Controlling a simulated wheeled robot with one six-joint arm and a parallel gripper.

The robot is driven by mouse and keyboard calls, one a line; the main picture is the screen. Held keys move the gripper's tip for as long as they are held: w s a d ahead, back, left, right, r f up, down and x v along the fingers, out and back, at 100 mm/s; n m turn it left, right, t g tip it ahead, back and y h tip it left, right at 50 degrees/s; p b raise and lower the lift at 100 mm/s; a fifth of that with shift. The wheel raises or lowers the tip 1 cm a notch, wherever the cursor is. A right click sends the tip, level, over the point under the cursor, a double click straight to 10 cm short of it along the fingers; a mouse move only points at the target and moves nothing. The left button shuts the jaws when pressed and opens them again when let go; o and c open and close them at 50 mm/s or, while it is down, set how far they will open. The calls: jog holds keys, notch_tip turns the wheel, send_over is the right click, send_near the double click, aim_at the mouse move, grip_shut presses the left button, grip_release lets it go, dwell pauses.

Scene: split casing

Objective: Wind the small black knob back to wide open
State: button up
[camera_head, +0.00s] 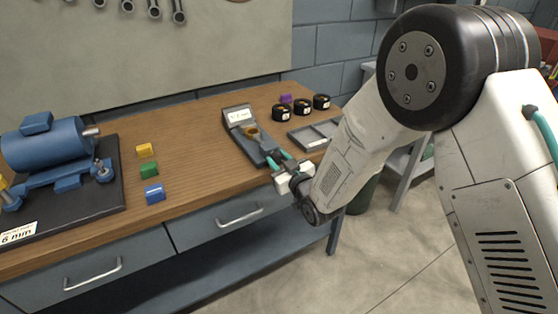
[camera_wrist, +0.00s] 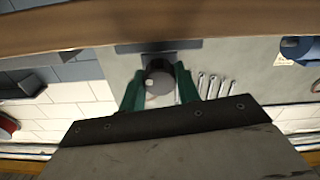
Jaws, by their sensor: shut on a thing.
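A grey device (camera_head: 240,116) with a white label stands on the workbench in the head view. A brass-coloured round part (camera_head: 251,131) sits in it. My gripper (camera_head: 275,158) is at the device's near end, its teal fingers close together. In the wrist view my gripper (camera_wrist: 158,80) has one green finger on each side of a round dark grey knob (camera_wrist: 160,88), and it is shut on this knob. A pale spot shows on the knob's face. In the head view the knob is hidden by the fingers. How far the knob is turned cannot be told.
A grey tray (camera_head: 312,133) lies right of the device. Several dark round containers (camera_head: 302,107) and a purple block (camera_head: 286,98) stand behind it. Yellow (camera_head: 144,149), green (camera_head: 148,169) and blue (camera_head: 154,193) blocks and a blue motor (camera_head: 48,145) are on the left. Bare wood lies between.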

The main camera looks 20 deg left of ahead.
jog(key=n, duration=0.5)
jog(key=shift+n, duration=0.3)
jog(key=n, duration=1)
jog(key=shift+s+f+n, duration=0.1)
jog(key=shift+n, duration=2.5)
jog(key=o, duration=1)
jog(key=shift+c, duration=0.2)
jog(key=shift+d, duration=0.1)
